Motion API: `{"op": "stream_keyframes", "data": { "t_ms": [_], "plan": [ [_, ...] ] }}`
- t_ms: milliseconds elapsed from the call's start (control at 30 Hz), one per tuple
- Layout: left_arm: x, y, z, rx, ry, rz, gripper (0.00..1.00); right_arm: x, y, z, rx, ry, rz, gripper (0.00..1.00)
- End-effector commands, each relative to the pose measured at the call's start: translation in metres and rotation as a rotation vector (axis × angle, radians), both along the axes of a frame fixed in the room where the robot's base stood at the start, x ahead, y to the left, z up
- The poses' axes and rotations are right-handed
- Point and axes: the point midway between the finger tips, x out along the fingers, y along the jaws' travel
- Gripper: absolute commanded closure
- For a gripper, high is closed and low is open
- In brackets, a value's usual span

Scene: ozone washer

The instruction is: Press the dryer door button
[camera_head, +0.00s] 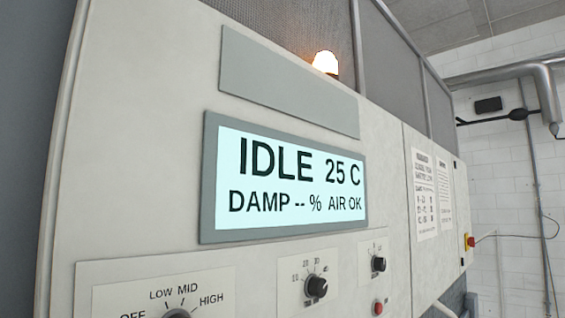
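The front panel of a large cream machine (130,140) fills most of the view, seen close and at an angle. Its lit display (285,217) reads "IDLE 25 C" and "DAMP -- % AIR OK". A small red round button (378,307) sits at the lower edge of the view, below a black knob. I cannot tell whether it is the dryer door button; no label naming a door button is legible. No dryer door is clearly visible. Neither of my grippers is in view.
Black knobs (316,287) and (378,263) and a cut-off dial marked OFF, LOW, MID, HIGH (176,313) line the bottom. An orange lamp (326,62) glows on top. A red knob on yellow (470,241) projects at the right end. A pipe (500,73) runs along the brick wall.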

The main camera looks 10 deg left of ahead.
Motion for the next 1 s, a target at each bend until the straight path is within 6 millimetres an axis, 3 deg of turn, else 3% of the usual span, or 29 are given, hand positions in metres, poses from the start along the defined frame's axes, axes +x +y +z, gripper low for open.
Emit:
{"op": "stream_keyframes", "data": {
  "t_ms": [67,1000],
  "plan": [
    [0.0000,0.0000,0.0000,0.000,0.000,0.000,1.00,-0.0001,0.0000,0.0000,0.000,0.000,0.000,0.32],
    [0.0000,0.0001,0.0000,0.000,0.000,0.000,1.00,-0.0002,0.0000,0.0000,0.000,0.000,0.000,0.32]
  ]
}}
